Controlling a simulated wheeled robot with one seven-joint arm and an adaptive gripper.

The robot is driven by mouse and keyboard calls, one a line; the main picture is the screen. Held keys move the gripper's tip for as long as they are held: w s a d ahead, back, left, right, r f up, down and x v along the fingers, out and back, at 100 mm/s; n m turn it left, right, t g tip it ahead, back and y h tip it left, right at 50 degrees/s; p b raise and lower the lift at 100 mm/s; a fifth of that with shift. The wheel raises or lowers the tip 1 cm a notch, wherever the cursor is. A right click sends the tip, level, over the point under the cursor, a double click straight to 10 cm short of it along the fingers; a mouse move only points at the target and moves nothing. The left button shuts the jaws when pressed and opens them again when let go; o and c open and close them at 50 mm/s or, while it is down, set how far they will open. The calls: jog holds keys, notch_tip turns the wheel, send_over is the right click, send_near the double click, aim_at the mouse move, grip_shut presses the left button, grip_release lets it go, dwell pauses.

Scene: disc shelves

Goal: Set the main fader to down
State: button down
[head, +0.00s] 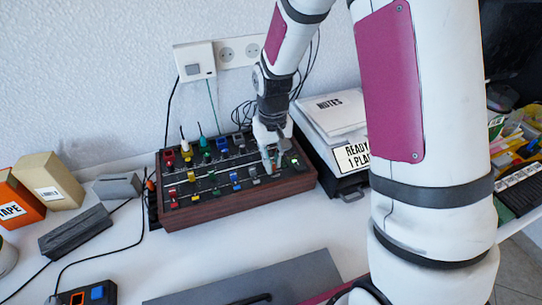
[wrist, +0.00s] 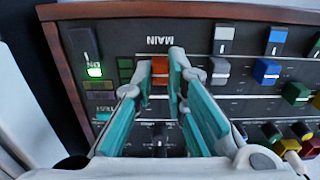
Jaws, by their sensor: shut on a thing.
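The mixer (head: 240,204) is a dark panel in a wooden case on the white desk; its wooden edge shows in the wrist view (wrist: 200,11). The main fader (wrist: 159,74) has an orange-red cap beside the printed word MAIN, near the panel's lit green switch. My gripper (wrist: 160,62) is shut on this cap, with one teal finger on each side. In the head view my gripper (head: 271,165) reaches down onto the right part of the mixer. The fingers hide parts of the cap and its slot, so its exact travel position is unclear.
Grey (wrist: 221,72) and blue (wrist: 267,72) fader caps stand beside the main fader. Several coloured knobs line the panel. A box labelled NOTES (head: 332,112) stands close to the mixer's right. Grey blocks and cables lie left; the desk in front has some free room.

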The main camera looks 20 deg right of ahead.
jog(key=c, duration=1.6)
grip_release()
jog(key=shift+r, duration=0.1)
notch_tip(320, 180, up, 12)
jog(key=s+r+t+p, duration=0.2)
jog(key=s+r+p, duration=0.2)
jog(key=s+r, duration=0.85)
jog(key=s+r+t+p, duration=0.2)
jog(key=s+r+p, duration=0.2)
jog(key=s, duration=1.2)
notch_tip(320, 180, up, 3)
jog(key=shift+f, duration=0.15)
